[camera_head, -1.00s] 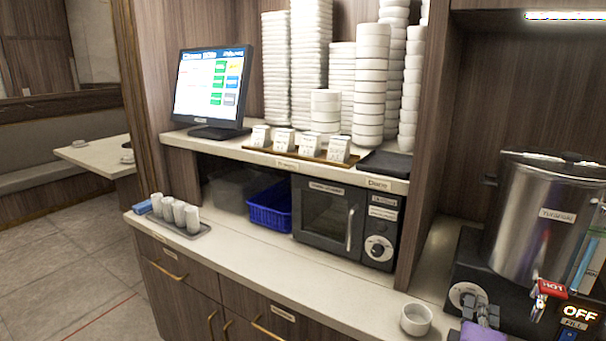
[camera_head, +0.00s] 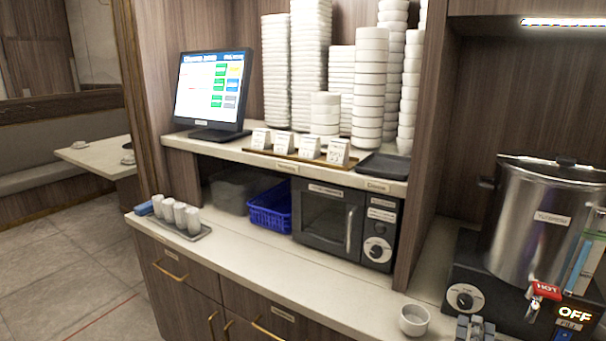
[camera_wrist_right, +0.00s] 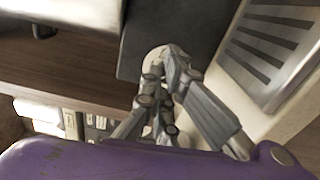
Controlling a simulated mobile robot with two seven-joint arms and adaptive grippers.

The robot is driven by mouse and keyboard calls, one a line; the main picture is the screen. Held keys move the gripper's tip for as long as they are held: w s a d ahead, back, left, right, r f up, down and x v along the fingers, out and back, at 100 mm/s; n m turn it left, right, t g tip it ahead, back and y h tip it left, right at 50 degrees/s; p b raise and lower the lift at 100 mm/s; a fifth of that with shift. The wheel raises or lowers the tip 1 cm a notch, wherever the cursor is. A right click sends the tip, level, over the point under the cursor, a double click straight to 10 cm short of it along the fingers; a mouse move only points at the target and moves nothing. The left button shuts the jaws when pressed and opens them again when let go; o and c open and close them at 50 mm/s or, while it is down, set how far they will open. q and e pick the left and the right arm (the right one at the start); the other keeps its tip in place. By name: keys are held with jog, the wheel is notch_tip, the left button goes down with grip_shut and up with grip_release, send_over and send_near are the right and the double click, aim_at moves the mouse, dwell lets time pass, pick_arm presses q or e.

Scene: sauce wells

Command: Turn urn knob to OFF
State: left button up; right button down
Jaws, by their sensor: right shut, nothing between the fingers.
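The urn (camera_head: 535,220) is a steel cylinder on a dark base at the right of the head view. Its round knob (camera_head: 464,297) has a pale dial plate on the base's front left, and a lit OFF sign (camera_head: 574,314) shows further right. My right gripper (camera_head: 475,322) is just below the knob at the bottom edge of the head view, shut and empty, apart from the knob in that picture. In the right wrist view the shut fingers (camera_wrist_right: 168,75) stand in front of a pale disc, the dial plate (camera_wrist_right: 153,62), covering most of it. My left gripper is out of view.
A small white cup (camera_head: 414,320) stands on the counter left of the gripper. The urn's red HOT tap (camera_head: 543,291) juts out right of the knob. A microwave (camera_head: 345,220) sits further left. A slotted drip tray (camera_wrist_right: 275,45) shows in the wrist view.

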aim_at(465, 302)
jog(key=n, duration=0.3)
jog(key=shift+a+r, duration=0.15)
jog(key=shift+a, duration=0.1)
jog(key=n, duration=0.4)
jog(key=shift+s+a, duration=0.1)
jog(key=shift+a, duration=0.05)
jog(key=n, duration=0.4)
jog(key=shift+w+d, duration=0.3)
jog(key=shift+w, duration=0.25)
jog(key=x, duration=0.5)
jog(key=shift+w, duration=0.2)
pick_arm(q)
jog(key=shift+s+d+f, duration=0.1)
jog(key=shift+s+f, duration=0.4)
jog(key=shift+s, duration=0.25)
pick_arm(e)
jog(key=shift+d+r, duration=0.1)
jog(key=shift+r, duration=0.15)
